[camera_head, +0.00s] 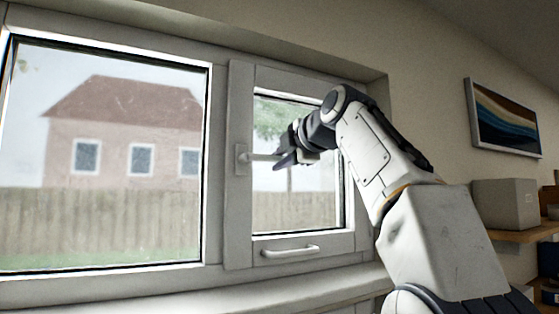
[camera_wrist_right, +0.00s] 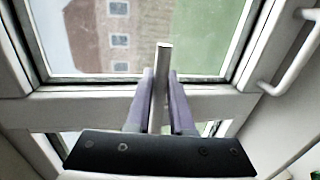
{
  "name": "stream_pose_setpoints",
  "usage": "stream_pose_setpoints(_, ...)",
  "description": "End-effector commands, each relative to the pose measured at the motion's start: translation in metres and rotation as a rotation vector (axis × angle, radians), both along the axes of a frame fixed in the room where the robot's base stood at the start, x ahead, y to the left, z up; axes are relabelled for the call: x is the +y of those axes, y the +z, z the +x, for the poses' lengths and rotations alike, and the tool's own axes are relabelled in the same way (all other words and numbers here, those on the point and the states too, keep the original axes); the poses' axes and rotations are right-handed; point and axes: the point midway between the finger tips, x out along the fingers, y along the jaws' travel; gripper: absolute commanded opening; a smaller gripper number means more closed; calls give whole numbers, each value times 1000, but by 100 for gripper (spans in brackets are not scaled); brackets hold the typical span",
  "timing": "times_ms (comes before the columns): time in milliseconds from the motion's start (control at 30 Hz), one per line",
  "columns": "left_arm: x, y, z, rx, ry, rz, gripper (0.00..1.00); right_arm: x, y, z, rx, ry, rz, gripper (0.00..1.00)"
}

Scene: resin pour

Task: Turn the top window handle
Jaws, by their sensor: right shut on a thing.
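The top window handle (camera_head: 262,157) is a pale lever on a plate at the left side of the small casement frame. In the head view it points to the right, roughly level. My right gripper (camera_head: 284,160) is at the lever's free end, in front of the glass. In the right wrist view the handle (camera_wrist_right: 160,75) is a light bar standing between the two purple-grey fingers of my right gripper (camera_wrist_right: 160,95), which are shut on it. My left gripper is in neither view.
A lower pull handle (camera_head: 290,251) is fixed to the bottom rail of the casement. The large window pane (camera_head: 105,150) is at the left. A window sill (camera_head: 230,296) runs below. At the right are a grey box (camera_head: 505,203) on a shelf and a framed picture (camera_head: 503,117).

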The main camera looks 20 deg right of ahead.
Motion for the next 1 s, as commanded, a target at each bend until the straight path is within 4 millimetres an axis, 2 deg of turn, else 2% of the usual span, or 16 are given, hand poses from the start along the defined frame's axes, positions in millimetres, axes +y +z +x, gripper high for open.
stream_pose_setpoints(67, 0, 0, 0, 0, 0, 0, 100, 1, 2, -1, -7, 2, 0, 0)
stream_pose_setpoints(100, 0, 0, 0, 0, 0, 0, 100, 1, 3, -1, -7, 2, 0, 32)
stream_pose_setpoints(133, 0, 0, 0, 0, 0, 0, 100, 1, 2, -1, -7, 2, 0, 44)
stream_pose_setpoints(167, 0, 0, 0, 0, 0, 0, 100, 1, 2, -1, -6, 2, 0, 51)
stream_pose_setpoints(467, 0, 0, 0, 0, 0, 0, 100, 0, 1, -1, -3, 1, 1, 51)
stream_pose_setpoints(567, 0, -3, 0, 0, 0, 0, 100, -1, 2, -7, -5, -1, 1, 51)
stream_pose_setpoints(1000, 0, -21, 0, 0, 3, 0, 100, -13, 17, -83, -6, -4, -1, 51)
